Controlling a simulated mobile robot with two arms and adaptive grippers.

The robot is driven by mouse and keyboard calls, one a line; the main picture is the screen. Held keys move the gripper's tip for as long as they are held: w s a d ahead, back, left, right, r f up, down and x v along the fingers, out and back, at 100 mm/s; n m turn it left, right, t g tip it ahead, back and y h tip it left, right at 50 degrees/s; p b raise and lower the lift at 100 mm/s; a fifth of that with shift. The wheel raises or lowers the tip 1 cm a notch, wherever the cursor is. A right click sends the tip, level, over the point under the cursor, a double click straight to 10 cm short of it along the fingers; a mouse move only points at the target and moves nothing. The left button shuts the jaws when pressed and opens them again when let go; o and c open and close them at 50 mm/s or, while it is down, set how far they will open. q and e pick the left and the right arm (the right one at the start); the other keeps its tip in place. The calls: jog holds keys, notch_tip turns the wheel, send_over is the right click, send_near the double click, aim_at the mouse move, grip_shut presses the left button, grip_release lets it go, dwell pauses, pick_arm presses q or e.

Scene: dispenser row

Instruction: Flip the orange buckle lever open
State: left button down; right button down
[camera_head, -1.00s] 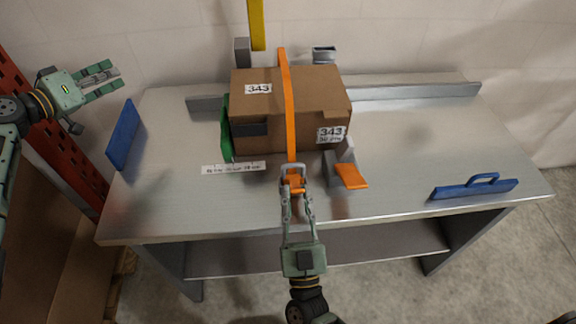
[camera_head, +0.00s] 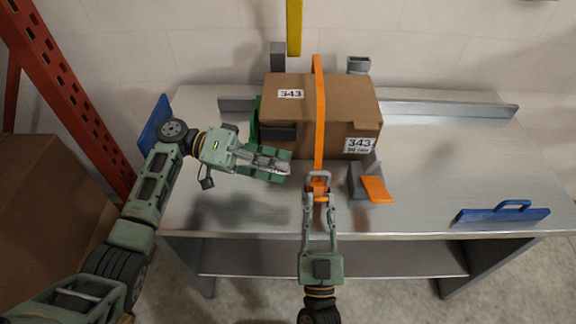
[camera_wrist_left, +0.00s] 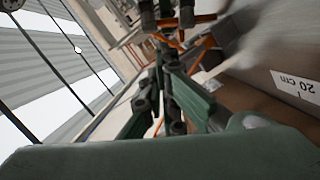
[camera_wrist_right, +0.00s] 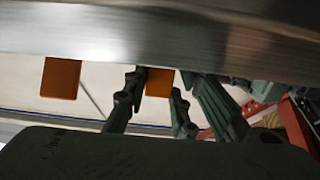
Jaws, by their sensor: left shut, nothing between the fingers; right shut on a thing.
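The orange buckle lever (camera_head: 318,183) is at the lower end of an orange strap (camera_head: 319,110) that runs over a brown box (camera_head: 350,92). A grey metal loop of the buckle shows just above it. My right gripper (camera_head: 317,197) is shut on the lever from the front edge of the table. In the right wrist view an orange piece (camera_wrist_right: 160,82) shows between its fingers. My left gripper (camera_head: 286,167) is shut and empty, in front of the box and left of the buckle. In the left wrist view (camera_wrist_left: 168,75) its fingers are near orange parts.
A grey block with an orange flap (camera_head: 377,189) stands right of the buckle. A blue handled panel (camera_head: 502,215) is at the table's right, another blue panel (camera_head: 155,124) at its left edge. A red rack post (camera_head: 75,105) stands left.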

pick_arm(q)
jog(key=x, duration=0.8)
jog(key=shift+s+d+f, duration=0.1)
jog(key=shift+d, duration=0.05)
pick_arm(e)
jog(key=shift+f, duration=0.1)
pick_arm(q)
jog(key=shift+s+f+m, duration=0.3)
jog(key=shift+s, duration=0.45)
pick_arm(e)
jog(key=c, duration=1.7)
grip_release()
jog(key=shift+c, duration=0.2)
jog(key=o, duration=0.3)
pick_arm(q)
jog(key=shift+w+r, duration=0.1)
